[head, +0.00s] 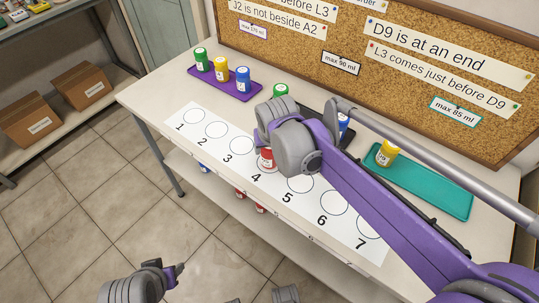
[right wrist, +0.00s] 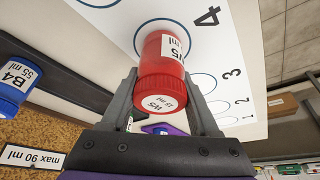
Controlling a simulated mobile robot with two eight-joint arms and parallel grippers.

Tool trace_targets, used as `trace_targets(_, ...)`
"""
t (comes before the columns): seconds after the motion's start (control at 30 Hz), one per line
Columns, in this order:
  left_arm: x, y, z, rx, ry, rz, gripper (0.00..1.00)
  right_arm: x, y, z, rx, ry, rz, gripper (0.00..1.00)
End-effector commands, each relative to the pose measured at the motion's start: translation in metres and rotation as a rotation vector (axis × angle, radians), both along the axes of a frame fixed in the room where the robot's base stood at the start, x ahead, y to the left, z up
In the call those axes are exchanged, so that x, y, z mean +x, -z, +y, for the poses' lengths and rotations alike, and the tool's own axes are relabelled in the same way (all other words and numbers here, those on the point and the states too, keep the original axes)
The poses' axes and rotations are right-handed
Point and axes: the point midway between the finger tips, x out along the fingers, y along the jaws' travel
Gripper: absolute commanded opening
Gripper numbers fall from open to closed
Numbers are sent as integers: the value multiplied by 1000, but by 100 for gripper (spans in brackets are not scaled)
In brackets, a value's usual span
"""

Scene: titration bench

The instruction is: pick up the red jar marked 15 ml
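The red jar (right wrist: 163,65) is labelled W5, 15 ml. In the head view it stands at circle 4 of the numbered white strip (head: 212,148), partly hidden by my right wrist (head: 293,145). In the right wrist view my right gripper's (right wrist: 161,72) dark fingers lie on either side of the jar, close to its sides. Whether both fingers press on it, I cannot tell. The jar seems to be at the strip's surface. Part of my left arm shows at the bottom of the head view; its fingers are not visible.
A purple tray (head: 245,97) holds green, yellow and blue jars. A dark tray (head: 312,110) behind my right arm holds a blue jar (right wrist: 13,88) labelled B4, 55 ml. A teal tray (head: 435,190) holds a yellow jar (head: 387,153). A cork board (head: 340,30) stands behind.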

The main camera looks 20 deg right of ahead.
Motion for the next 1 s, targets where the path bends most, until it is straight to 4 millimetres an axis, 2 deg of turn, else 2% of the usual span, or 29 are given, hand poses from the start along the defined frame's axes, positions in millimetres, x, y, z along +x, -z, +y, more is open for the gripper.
trace_targets(0.03, 0, 0, 0, 0, 0, 0, 50, 0, 0, 0, 0, 0, 0, 46)
trace_targets(0.2, 0, 0, 0, 0, 0, 0, 50, 0, 0, 0, 0, 0, 0, 16)
trace_targets(0.27, 0, 0, 0, 0, 0, 0, 50, 0, 0, 0, 0, 0, 0, 7)
trace_targets(0.47, 0, 0, 0, 0, 0, 0, 50, 0, -1, 0, 0, 0, 0, 7)
trace_targets(0.57, 0, -3, 0, 0, 0, -1, 50, 0, -8, 0, 0, 0, 0, 7)
trace_targets(0.9, 0, -20, 0, 0, 0, -7, 50, 0, -74, 0, 0, -1, -1, 7)
trace_targets(1.0, 0, -23, 0, 0, 0, -8, 50, 0, -88, 0, 0, -1, 0, 7)
